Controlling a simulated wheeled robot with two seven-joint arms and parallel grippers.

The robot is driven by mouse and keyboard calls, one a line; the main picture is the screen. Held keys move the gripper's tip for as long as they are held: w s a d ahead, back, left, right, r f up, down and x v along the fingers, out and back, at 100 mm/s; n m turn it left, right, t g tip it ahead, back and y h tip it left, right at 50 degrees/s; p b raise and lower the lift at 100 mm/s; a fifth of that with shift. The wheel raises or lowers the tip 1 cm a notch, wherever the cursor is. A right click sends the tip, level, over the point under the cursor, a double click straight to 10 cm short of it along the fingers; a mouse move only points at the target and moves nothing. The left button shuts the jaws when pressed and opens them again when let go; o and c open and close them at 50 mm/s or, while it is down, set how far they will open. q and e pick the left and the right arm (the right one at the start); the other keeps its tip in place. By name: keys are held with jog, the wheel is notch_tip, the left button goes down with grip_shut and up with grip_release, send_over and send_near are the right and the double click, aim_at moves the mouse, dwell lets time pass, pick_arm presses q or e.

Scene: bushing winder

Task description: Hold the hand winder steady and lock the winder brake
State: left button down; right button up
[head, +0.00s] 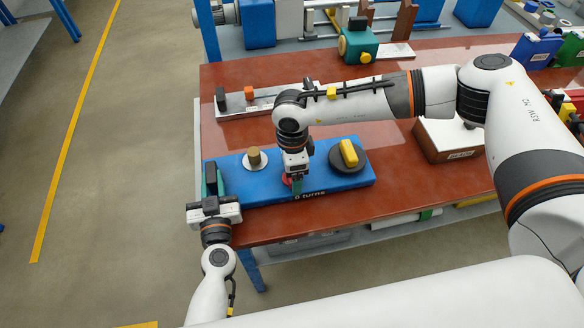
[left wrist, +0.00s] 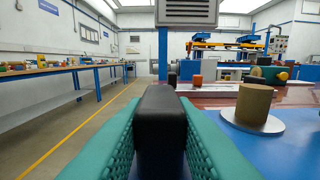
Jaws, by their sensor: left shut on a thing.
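The hand winder is a blue base (head: 330,181) with "0 turns" on its front edge, lying near the table's front edge. My left gripper (head: 213,187) is shut on an upright black handle (head: 211,174) at its left end. In the left wrist view, the teal fingers press both sides of the black handle (left wrist: 160,120). A brass cylinder on a pale disc (head: 254,157) stands to its right. My right gripper (head: 296,184) points down at a red part (head: 286,180), mostly hidden; its jaw opening is unclear. A yellow handle (head: 348,152) sits on a dark disc at the right.
Behind the base lies a pale strip with black and orange blocks (head: 249,93). A white-topped box (head: 447,139) stands at the right under my right arm. A green device (head: 358,45) is at the back. Bare red tabletop shows between them; open floor lies left.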

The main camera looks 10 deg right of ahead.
jog(key=shift+f, duration=0.1)
jog(key=c, duration=1)
jog(key=shift+m, duration=0.4)
jog(key=m, duration=0.4)
pick_arm(q)
jog(key=shift+d, duration=0.1)
pick_arm(e)
jog(key=m, duration=0.4)
jog(key=shift+m, duration=0.3)
jog(key=m, duration=0.4)
jog(key=shift+m, duration=2.2)
jog(key=shift+w, duration=0.1)
